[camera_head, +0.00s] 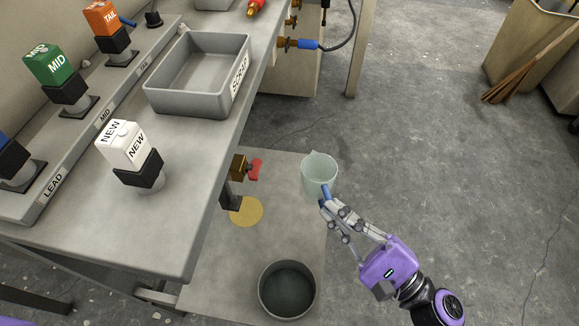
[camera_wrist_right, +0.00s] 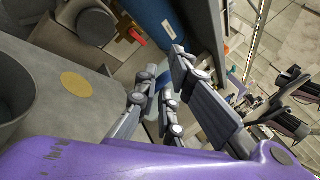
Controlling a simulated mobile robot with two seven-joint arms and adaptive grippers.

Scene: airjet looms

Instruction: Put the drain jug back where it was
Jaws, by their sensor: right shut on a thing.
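The drain jug (camera_head: 318,170) is a pale, translucent cup with a blue handle. My right gripper (camera_head: 327,203) is shut on the handle and holds the jug roughly upright, near the right edge of the low grey plate (camera_head: 285,235). I cannot tell its exact height. In the right wrist view the blue handle (camera_wrist_right: 164,79) shows between the fingers; most of the jug is hidden. A yellow round spot (camera_head: 246,211) lies bare on the plate, left of the jug and below a brass drain valve (camera_head: 239,167) with a red handle. My left gripper is not in view.
A dark grey open bucket (camera_head: 262,298) stands on the plate near the front. The bench (camera_head: 180,220) overhangs at left, with a SCRAP tray (camera_head: 160,101) and a white NEW block (camera_head: 124,146). A blue cylinder (camera_wrist_right: 160,25) shows in the wrist view. Floor at right is clear.

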